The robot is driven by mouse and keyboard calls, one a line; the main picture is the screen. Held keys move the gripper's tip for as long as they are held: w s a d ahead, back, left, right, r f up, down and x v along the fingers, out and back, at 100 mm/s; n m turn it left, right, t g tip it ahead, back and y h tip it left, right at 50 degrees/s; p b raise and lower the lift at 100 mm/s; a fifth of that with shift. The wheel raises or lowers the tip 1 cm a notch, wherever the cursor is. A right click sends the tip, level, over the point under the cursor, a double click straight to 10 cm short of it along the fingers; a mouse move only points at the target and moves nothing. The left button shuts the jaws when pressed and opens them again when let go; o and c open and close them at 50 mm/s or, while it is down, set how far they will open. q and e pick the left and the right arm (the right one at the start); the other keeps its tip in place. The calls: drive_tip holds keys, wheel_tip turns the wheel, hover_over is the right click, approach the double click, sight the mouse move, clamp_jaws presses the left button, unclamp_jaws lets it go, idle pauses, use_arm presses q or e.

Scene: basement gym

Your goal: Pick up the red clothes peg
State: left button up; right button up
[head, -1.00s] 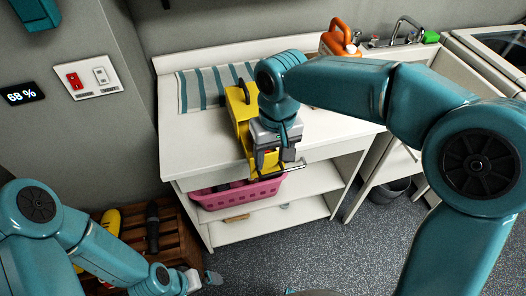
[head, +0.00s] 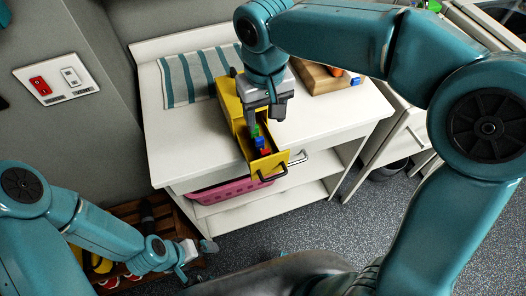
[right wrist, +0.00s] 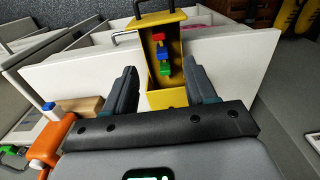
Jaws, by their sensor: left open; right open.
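The red clothes peg (head: 265,152) lies in the open drawer of a yellow box (head: 228,100), in line with a blue peg (head: 260,142) and a green peg (head: 256,131). In the right wrist view the red peg (right wrist: 158,36) is the furthest, nearest the drawer's handle end. My right gripper (head: 265,114) is open and empty above the drawer's inner part, short of the red peg. Its fingers (right wrist: 162,88) stand apart on either side of the drawer in the wrist view. My left gripper (head: 202,250) is open, low at the left, away from the pegs.
The box stands on a white counter (head: 180,140), beside a striped cloth (head: 187,82). A wooden board (head: 318,80) and another blue object (head: 355,81) lie to the right. A pink basket (head: 230,190) is on the shelf below. The right side of the counter is mostly clear.

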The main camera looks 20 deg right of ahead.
hover_over(266, 151)
wheel_tip(266, 151, down, 9)
drive_tip(key=shift+w+a+f, duration=0.1)
drive_tip(key=shift+a, duration=0.05)
drive_tip(key=shift+s+d+f, duration=0.25)
drive_tip(key=shift+f, duration=0.2)
drive_tip(key=f, duration=0.2)
drive_tip(key=f+p, duration=0.1)
drive_tip(key=f, duration=0.1)
drive_tip(key=shift+w+a, duration=0.2)
drive_tip(key=shift+w, duration=0.1)
drive_tip(key=shift+s+f, duration=0.1)
drive_tip(key=shift+f, duration=0.2)
drive_tip(key=shift+s+d+f, duration=0.1)
drive_tip(key=shift+d, duration=0.05)
drive_tip(key=c, duration=0.6)
clamp_jaws()
